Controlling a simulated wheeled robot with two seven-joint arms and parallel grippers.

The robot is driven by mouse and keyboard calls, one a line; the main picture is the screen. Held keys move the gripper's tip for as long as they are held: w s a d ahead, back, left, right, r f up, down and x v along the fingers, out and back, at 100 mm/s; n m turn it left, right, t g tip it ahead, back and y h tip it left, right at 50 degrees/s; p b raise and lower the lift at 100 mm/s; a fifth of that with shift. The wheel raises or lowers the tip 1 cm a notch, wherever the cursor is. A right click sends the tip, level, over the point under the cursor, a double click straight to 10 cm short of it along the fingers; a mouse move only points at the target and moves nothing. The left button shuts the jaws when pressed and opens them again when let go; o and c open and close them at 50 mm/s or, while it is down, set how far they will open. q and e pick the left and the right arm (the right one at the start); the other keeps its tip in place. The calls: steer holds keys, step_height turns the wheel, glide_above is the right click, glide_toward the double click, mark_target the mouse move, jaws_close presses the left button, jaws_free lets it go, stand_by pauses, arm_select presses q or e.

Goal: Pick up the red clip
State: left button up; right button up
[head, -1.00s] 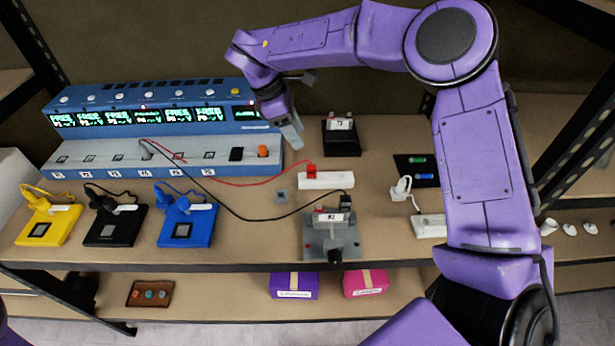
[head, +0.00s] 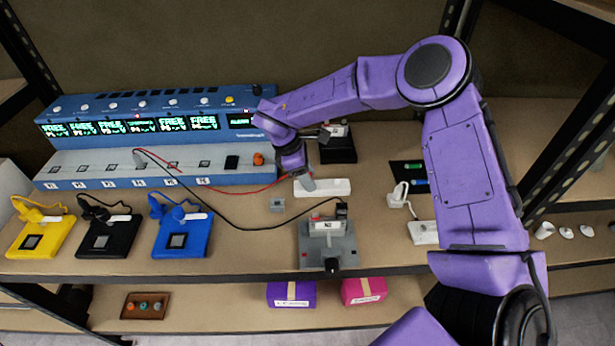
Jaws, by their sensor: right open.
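My right gripper (head: 305,182) is open and reaches down from above at the left part of a white block (head: 333,187) on the bench. The red clip is hidden behind the gripper. Its red wire (head: 235,191) runs from the blue machine to the gripper's fingers. I cannot tell whether the fingers touch the clip. My left gripper is not in view.
The blue machine (head: 110,182) with lit displays stands at the back left. A grey fixture (head: 327,247) with a black clip on a black wire is in front of the block. Yellow, black and blue pads lie at the front left. A black holder (head: 338,152) stands behind the block.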

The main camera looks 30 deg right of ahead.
jaws_close()
steer(key=shift+r, duration=0.1)
steer(key=shift+r, duration=0.25)
step_height(320, 180, up, 3)
steer(key=shift+s+a+f+b, duration=0.1)
steer(key=shift+a+b, duration=0.05)
steer(key=shift+b, duration=0.65)
steer(key=s+a+r+b, duration=0.3)
steer(key=s+a+r, duration=0.4)
steer(key=s, duration=0.5)
step_height(320, 180, up, 3)
steer(key=shift+f, duration=0.15)
steer(key=shift+w+f+b, duration=0.1)
steer(key=shift+f+b, duration=0.05)
steer(key=shift+b, duration=0.15)
